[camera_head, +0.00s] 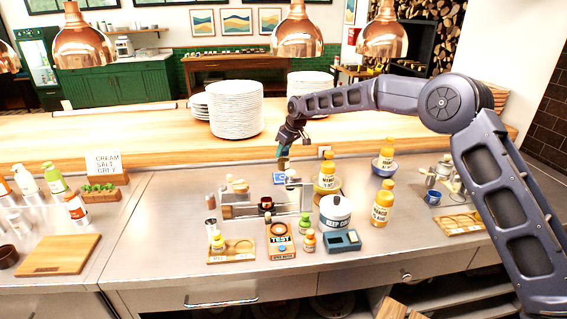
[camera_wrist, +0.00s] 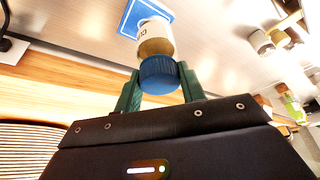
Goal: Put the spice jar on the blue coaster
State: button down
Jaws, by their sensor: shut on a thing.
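The spice jar has a blue lid, a pale label and tan contents; it fills the upper middle of the wrist view (camera_wrist: 157,42). My gripper (camera_wrist: 160,84) is shut on its lid, one green finger on each side. In the head view my gripper (camera_head: 286,149) points down over the back of the steel counter, with the small jar (camera_head: 283,163) below it. The blue coaster (camera_wrist: 133,14) shows just beyond the jar's base, which covers part of it. It also shows below the jar in the head view (camera_head: 279,179). I cannot tell whether jar and coaster touch.
Close by stand a yellow-labelled bottle (camera_head: 327,172), a lidded pot (camera_head: 335,212) and a low metal rack (camera_head: 238,208). Stacked plates (camera_head: 236,108) stand on the wooden ledge behind. Copper lamps (camera_head: 297,35) hang above. Bare counter lies to the left (camera_head: 165,205).

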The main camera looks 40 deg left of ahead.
aim_at(284, 161)
jog(key=shift+f, duration=2.7)
jog(key=shift+f, duration=0.1)
jog(key=c, duration=0.8)
grip_release()
jog(key=shift+c, duration=0.2)
jog(key=v, duration=1.2)
jog(key=shift+d, duration=0.1)
